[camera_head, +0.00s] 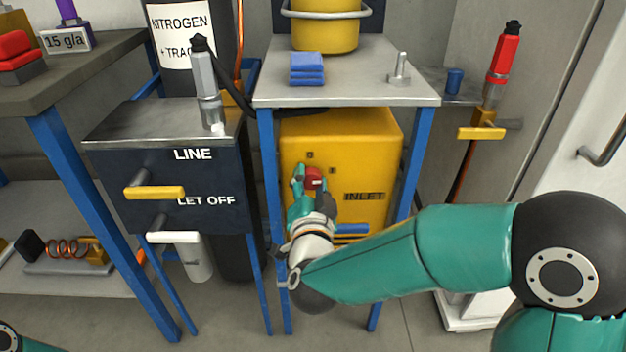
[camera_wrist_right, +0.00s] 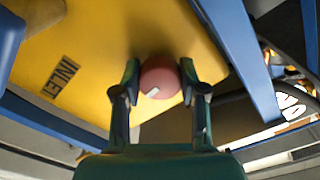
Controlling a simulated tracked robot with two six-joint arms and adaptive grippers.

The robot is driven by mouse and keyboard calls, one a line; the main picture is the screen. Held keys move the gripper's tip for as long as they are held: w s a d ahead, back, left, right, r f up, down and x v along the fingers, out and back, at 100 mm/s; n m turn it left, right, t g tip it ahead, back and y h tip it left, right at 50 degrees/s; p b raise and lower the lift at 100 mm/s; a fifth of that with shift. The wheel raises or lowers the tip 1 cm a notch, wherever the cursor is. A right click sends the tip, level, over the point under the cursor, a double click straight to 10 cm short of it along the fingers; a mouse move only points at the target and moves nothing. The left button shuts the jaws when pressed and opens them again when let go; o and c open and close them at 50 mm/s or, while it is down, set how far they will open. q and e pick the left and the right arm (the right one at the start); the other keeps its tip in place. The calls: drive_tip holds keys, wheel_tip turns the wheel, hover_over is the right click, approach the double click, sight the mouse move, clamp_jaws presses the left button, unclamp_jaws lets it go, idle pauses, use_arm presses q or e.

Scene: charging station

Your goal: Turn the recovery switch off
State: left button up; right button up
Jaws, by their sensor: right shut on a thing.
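The recovery switch appears as a round red knob (camera_head: 314,178) on the front of the yellow box (camera_head: 375,150) under the middle table. In the right wrist view the knob (camera_wrist_right: 159,80) has a small white mark on its face and sits between my fingertips. My right gripper (camera_head: 314,181) is shut on the knob, one finger on each side; it also shows in the right wrist view (camera_wrist_right: 160,85). Small marks beside the knob on the panel are too small to read. My left gripper is not in view; only a bit of my arm shows at the lower left.
The middle table (camera_head: 420,95) stands over the yellow box, with blue legs on both sides. A blue handle (camera_head: 352,229) is low on the box, below the INLET label. A dark LINE panel (camera_head: 120,170) with a yellow lever (camera_head: 155,192) stands to the left.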

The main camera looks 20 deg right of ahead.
drive_tip(key=n+p, duration=0.2)
drive_tip(key=n, duration=0.2)
drive_tip(key=shift+d, duration=0.1)
drive_tip(key=n+p, duration=0.2)
drive_tip(key=n, duration=0.2)
drive_tip(key=shift+f+n, duration=0.1)
drive_tip(key=shift+n, duration=0.2)
drive_tip(key=n+p, duration=0.2)
drive_tip(key=n, duration=0.2)
drive_tip(key=shift+n, duration=0.3)
drive_tip(key=shift+f+n+p, duration=0.1)
drive_tip(key=shift+n+p, duration=0.6)
drive_tip(key=shift+n, duration=1)
drive_tip(key=o, duration=1.1)
drive_tip(key=shift+o, duration=0.2)
drive_tip(key=shift+s, duration=0.1)
